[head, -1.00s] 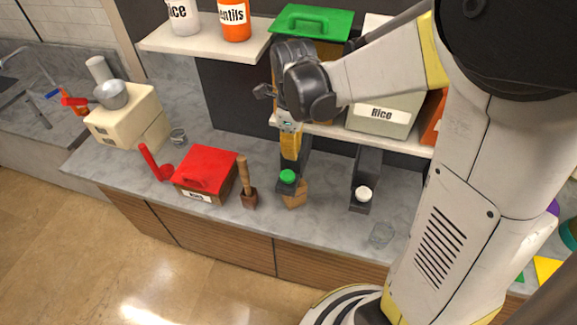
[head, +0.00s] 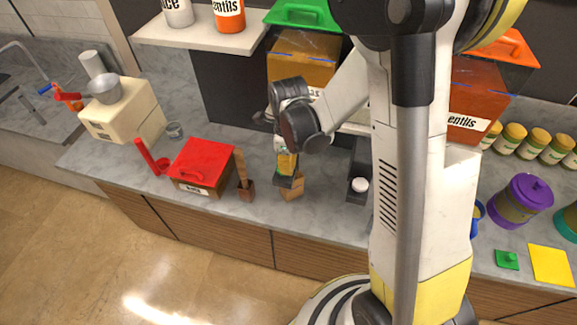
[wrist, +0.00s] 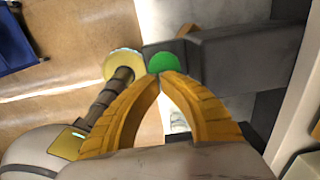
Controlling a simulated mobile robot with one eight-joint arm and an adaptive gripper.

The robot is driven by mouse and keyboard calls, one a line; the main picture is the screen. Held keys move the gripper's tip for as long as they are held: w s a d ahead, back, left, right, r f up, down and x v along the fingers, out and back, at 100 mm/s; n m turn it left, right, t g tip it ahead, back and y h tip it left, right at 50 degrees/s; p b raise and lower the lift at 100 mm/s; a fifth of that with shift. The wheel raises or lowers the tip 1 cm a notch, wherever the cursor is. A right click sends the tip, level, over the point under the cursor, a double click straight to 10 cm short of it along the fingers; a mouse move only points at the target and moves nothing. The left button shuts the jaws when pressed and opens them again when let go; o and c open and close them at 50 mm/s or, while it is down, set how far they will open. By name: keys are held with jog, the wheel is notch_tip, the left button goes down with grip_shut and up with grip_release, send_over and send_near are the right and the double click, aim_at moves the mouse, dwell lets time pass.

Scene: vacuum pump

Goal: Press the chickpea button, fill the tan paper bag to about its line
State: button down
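The green button (wrist: 162,62) sits on the end of a dark dispenser chute (wrist: 225,48) in the wrist view. In the head view my gripper hides the button, and the chute end shows just below. My gripper (wrist: 159,77) has its orange fingers shut, tips together at the button's edge; I cannot tell whether it is pressed. It also shows in the head view (head: 287,170) above the chute end. The tan paper bag (head: 292,189) stands on the counter under this chute, partly hidden. Its line and fill level cannot be seen. The green-lidded bin (head: 300,62) is above.
A white-button dispenser (head: 359,186) stands to the right. A wooden-handled tool (head: 245,178) and a red-lidded box (head: 203,165) are close on the left. My arm hides part of the right counter. A purple canister (head: 520,198) stands farther right.

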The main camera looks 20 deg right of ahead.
jog(key=shift+f+b, duration=1.25)
jog(key=shift+b, duration=0.3)
jog(key=shift+r, duration=0.15)
dwell(6.3)
